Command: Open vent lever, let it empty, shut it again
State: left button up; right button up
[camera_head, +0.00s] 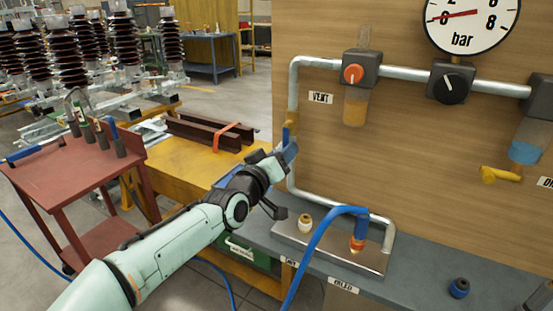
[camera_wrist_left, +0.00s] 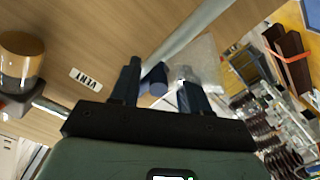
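The vent lever (camera_head: 290,152) is a blue handle on a brass-coloured valve on the left upright pipe, below and left of the VENT label (camera_head: 320,98). My left gripper (camera_head: 281,172) is at this lever. In the left wrist view, my left gripper (camera_wrist_left: 160,78) has its two dark fingers apart, with the blue lever end (camera_wrist_left: 154,80) showing in the gap. I cannot tell whether either finger touches it. The gripper partly hides the lever in the head view. The pressure gauge (camera_head: 470,22) has a red needle. My right gripper is not in view.
An orange-knobbed unit (camera_head: 354,74) with an amber bowl (camera_head: 355,110) and a black knob (camera_head: 450,86) sit on the pipe. A blue hose (camera_head: 322,245) arches over the grey bench (camera_head: 410,270) to a fitting. A yellow lever (camera_head: 500,174) is at the right.

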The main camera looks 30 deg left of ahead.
pick_arm(q)
jog(key=s, duration=1.3)
jog(key=shift+s+a+p, duration=0.15)
jog(key=shift+a+p, duration=0.05)
jog(key=shift+p, duration=0.1)
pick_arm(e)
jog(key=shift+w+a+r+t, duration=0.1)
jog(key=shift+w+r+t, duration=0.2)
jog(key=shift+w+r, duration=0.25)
